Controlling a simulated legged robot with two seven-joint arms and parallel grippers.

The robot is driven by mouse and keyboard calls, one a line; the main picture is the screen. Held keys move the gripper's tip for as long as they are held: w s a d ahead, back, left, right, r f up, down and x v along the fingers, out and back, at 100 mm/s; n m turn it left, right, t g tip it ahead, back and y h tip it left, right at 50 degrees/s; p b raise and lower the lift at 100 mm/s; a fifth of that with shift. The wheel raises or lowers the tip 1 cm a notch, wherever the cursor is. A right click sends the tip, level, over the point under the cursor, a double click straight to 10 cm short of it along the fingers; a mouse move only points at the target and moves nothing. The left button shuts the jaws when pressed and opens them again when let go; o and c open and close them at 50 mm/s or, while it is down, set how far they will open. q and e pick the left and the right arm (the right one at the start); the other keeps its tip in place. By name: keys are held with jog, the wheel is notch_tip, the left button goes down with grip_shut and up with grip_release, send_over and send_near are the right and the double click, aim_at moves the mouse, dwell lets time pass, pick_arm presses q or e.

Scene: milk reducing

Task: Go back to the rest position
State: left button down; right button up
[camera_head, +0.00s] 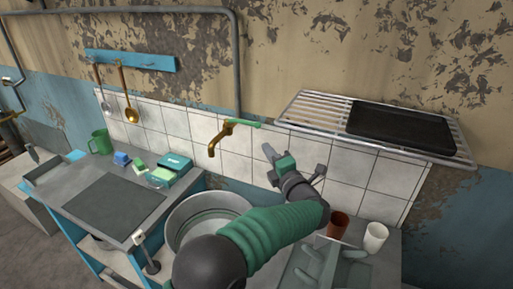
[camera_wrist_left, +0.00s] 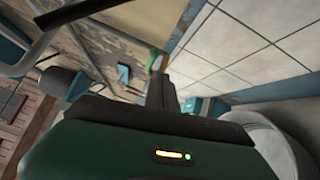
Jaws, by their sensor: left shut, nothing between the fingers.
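My left gripper (camera_head: 268,152) is raised over the back of the counter, in front of the white tiled wall, just right of the brass tap (camera_head: 222,136). Its fingers are shut with nothing between them. My arm with the green sleeve reaches up to it from the bottom of the head view. In the left wrist view the closed fingers of the gripper (camera_wrist_left: 160,85) point away from the camera, toward the tap and the tiles. My right gripper is not in view.
The round metal basin (camera_head: 180,222) lies below my left arm. A wire shelf (camera_head: 318,110) with a black tray (camera_head: 400,127) juts out at right. Brown (camera_head: 338,224) and white (camera_head: 375,237) cups stand at lower right. A green mug (camera_head: 101,142) and small boxes stand at left.

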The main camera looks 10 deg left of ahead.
pick_arm(q)
jog(key=s+a+f+m+g+h, duration=0.3)
jog(key=s+f+m, duration=0.4)
jog(key=s, duration=0.5)
jog(key=s+a+f+m+g+h+p, duration=0.1)
jog(key=s+a+f+m+g+h, duration=0.2)
jog(key=s+m, duration=0.7)
jog(key=s+a+f+m+g+h+p, duration=0.1)
jog(key=s+a+f+m+g+h, duration=0.2)
jog(key=s+a+f+m+g, duration=0.4)
jog(key=s+f+m, duration=0.2)
jog(key=s+f, duration=0.3)
jog(key=s, duration=0.3)
jog(key=shift+s+a, duration=0.15)
jog(key=shift+a, duration=0.1)
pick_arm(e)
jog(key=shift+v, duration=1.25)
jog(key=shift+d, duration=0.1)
